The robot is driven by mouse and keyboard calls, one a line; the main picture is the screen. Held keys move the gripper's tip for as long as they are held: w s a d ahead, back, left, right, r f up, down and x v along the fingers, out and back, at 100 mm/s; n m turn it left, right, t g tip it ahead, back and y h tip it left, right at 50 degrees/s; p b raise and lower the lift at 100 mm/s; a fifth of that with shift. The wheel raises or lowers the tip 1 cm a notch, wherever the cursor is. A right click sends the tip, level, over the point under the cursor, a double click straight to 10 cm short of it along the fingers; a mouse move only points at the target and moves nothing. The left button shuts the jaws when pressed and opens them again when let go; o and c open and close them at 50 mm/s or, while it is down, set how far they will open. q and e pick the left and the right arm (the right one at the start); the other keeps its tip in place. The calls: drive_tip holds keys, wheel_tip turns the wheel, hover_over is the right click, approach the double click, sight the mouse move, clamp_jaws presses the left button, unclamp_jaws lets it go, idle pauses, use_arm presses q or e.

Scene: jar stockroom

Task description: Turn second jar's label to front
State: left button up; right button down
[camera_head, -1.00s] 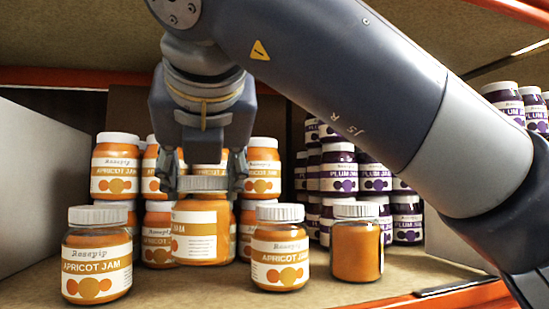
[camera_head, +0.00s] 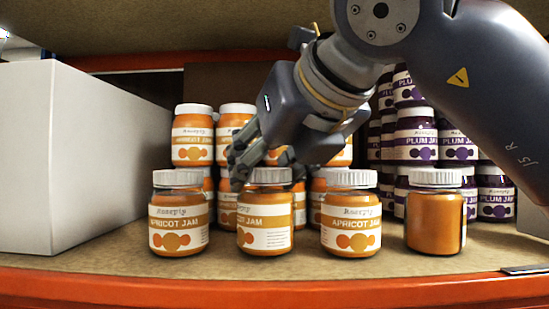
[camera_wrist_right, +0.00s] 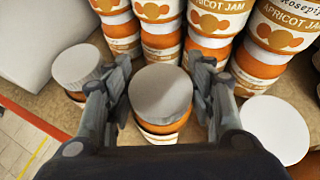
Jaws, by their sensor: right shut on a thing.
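The second jar (camera_head: 265,222) of the front row is an orange apricot jam jar with a white lid, upright on the shelf. Its label shows partly: the circles sit left of centre, and a panel of small print shows at right. My right gripper (camera_head: 265,174) reaches down from the upper right, tilted, and is shut on this jar at its lid. In the right wrist view the lid (camera_wrist_right: 160,94) sits between the two fingers (camera_wrist_right: 160,75). My left gripper is not in view.
Beside it stand the first jar (camera_head: 179,222) and third jar (camera_head: 350,222), labels forward. The fourth jar (camera_head: 435,222) shows plain orange, its label mostly hidden. Stacked apricot jars (camera_head: 192,140) and plum jars (camera_head: 415,140) stand behind. A white box (camera_head: 80,150) is at left.

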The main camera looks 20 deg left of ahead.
drive_tip(key=shift+w+d+r+n+g+y, duration=0.1)
drive_tip(key=shift+r+n+g+y, duration=0.1)
drive_tip(key=shift+n+g+y, duration=0.45)
drive_tip(key=shift+n+g+y+p, duration=0.45)
drive_tip(key=shift+n, duration=0.2)
drive_tip(key=shift+a+n+g+y+p, duration=0.2)
drive_tip(key=shift+n+g+y+p, duration=0.1)
drive_tip(key=shift+n+g+p, duration=0.3)
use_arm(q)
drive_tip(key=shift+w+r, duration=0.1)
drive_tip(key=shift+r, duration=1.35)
use_arm(e)
drive_tip(key=shift+n+g+y, duration=0.3)
drive_tip(key=shift+n+g, duration=0.1)
drive_tip(key=shift+n, duration=0.2)
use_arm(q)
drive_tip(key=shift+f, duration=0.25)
use_arm(e)
drive_tip(key=shift+s+f, duration=0.2)
drive_tip(key=shift+f, duration=0.2)
drive_tip(key=c, duration=0.6)
unclamp_jaws()
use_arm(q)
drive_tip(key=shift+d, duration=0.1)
use_arm(e)
drive_tip(key=shift+f, duration=0.1)
